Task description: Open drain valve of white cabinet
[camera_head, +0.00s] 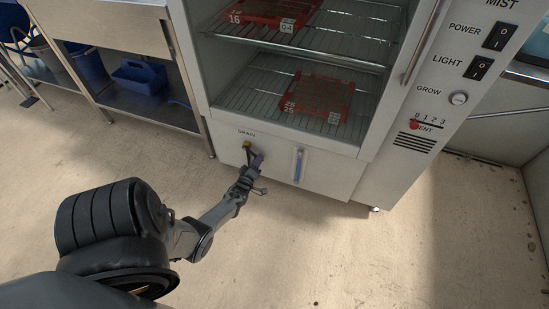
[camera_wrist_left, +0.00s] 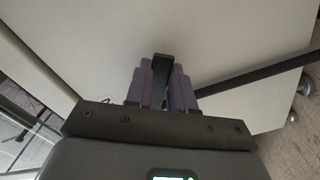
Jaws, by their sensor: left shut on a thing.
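The white cabinet (camera_head: 330,177) stands in the middle of the head view, with the label DRAIN low on its front. The drain valve (camera_head: 247,147) is below that label; a small yellowish part of it shows. My left gripper (camera_head: 257,160), with purple fingertips, is at the valve. In the left wrist view the purple fingers (camera_wrist_left: 162,85) are shut on a dark valve handle (camera_wrist_left: 162,68) that stands between them, close to the white panel. The gripper hides most of the valve in the head view. My right gripper is not in view.
A blue level gauge (camera_head: 298,165) is right of the valve. Wire shelves above hold red trays (camera_head: 317,98). Switches and a red vent slider (camera_head: 414,126) are on the right panel. A metal bench with a blue caddy (camera_head: 152,77) stands left. The floor in front is clear.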

